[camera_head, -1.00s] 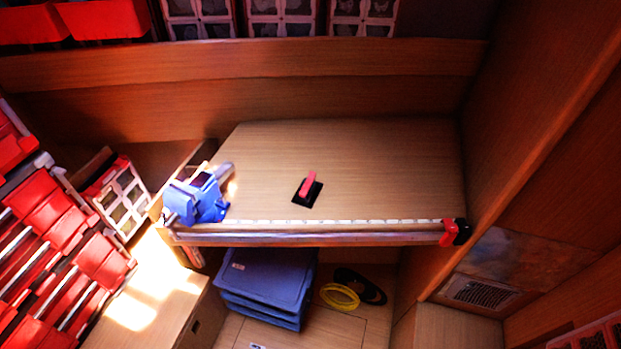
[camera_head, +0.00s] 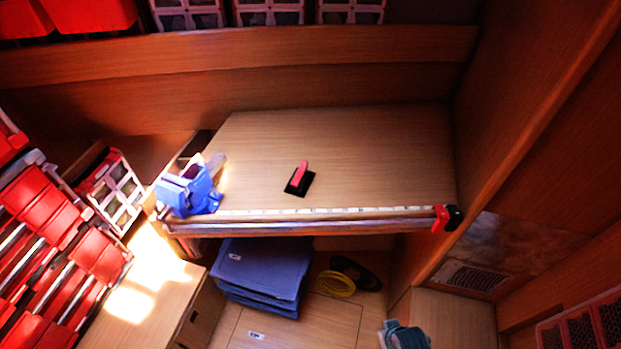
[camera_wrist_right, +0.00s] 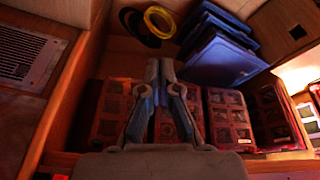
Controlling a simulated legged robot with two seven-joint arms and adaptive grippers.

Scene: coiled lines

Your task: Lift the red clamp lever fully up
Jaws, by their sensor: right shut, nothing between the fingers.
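A red lever (camera_head: 301,172) sits on a small black base (camera_head: 306,188) in the middle of the wooden bench top. It points toward the back of the bench and its far end reaches past the base; its exact angle is hard to tell. My right gripper (camera_wrist_right: 160,66) is shut and empty in the right wrist view, away from the lever, with its fingertips together. A grey-teal part of my right arm (camera_head: 403,336) shows at the bottom edge of the head view, below the bench. My left gripper is not in view.
A blue vise (camera_head: 187,190) stands at the bench's left front corner. A rail with a red and black end piece (camera_head: 442,219) runs along the front edge. The bench top around the lever is clear.

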